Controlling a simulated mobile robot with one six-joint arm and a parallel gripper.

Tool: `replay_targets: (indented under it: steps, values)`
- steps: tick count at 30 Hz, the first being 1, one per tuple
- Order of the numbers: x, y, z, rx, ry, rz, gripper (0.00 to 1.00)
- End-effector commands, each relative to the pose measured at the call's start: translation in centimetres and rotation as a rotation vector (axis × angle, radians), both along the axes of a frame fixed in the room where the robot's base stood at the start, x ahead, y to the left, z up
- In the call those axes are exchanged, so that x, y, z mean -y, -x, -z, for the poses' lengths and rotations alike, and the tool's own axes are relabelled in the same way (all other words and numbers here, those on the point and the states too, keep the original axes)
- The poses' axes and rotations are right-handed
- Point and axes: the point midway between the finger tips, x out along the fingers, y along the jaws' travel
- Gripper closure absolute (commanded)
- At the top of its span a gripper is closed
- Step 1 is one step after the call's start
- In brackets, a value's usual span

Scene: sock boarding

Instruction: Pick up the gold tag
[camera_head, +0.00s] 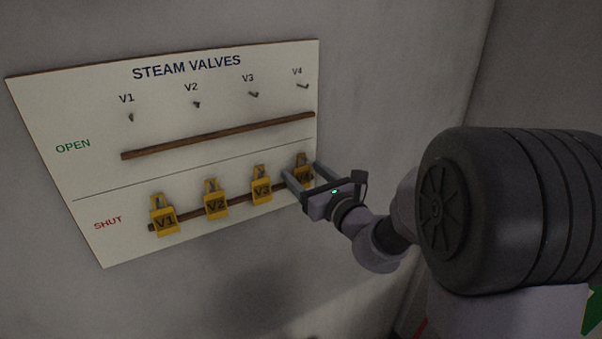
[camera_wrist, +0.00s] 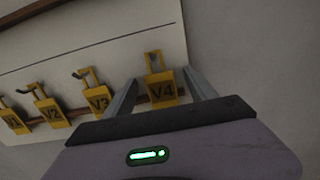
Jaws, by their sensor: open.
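Several gold tags hang in the SHUT row of the steam valves board. The V1 tag (camera_head: 164,220), V2 tag (camera_head: 215,205) and V3 tag (camera_head: 262,190) show clearly in the head view. The V4 tag (camera_head: 303,163) is at the right end, partly hidden behind my gripper (camera_head: 302,172). In the wrist view the V4 tag (camera_wrist: 161,88) sits between the two open fingers of my gripper (camera_wrist: 160,84). The fingers are on either side of it; I cannot tell whether they touch it. The V3 tag (camera_wrist: 97,99) is just left of the left finger.
The white board (camera_head: 90,215) is on a grey wall (camera_head: 385,60). Its upper OPEN row has a brown rail (camera_head: 215,137) and several bare pegs, without tags. A lower rail (camera_head: 188,215) runs behind the tags. A wall corner is to the right.

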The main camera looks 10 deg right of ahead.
Motion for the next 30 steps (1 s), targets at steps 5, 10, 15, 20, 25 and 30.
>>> replay_targets:
  steps: [5,10,15,20,25,30]
  values:
    - [0.0,0.0,0.0,0.0,0.0,0.0,0.58]
    - [0.0,0.0,0.0,0.0,0.0,0.0,0.92]
    - [0.0,0.1,0.0,0.0,0.0,0.0,0.98]
    - [0.1,0.1,-0.1,0.001,0.0,0.0,0.98]
    - [0.5,1.6,-1.6,0.003,0.001,0.002,0.98]
    - [1.9,5.4,-3.8,0.006,0.002,0.004,0.98]
